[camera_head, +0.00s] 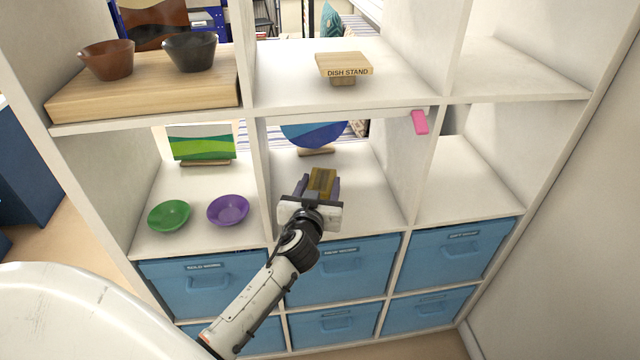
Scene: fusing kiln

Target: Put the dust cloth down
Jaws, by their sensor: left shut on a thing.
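My left gripper (319,187) reaches into the middle compartment of the second shelf row. It is shut on a folded mustard-yellow cloth (323,180), which looks like the dust cloth and shows between and beyond the fingers. The gripper hides part of the cloth. I cannot tell whether the cloth touches the white shelf board (365,205) below it. My right gripper is not in view.
A blue round plate (314,133) on a wooden stand is behind the gripper. Green (169,216) and purple (228,210) bowls are left. A pink piece (420,122) hangs at the shelf edge. The right compartment (465,190) is empty. Blue bins (340,270) fill the rows below.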

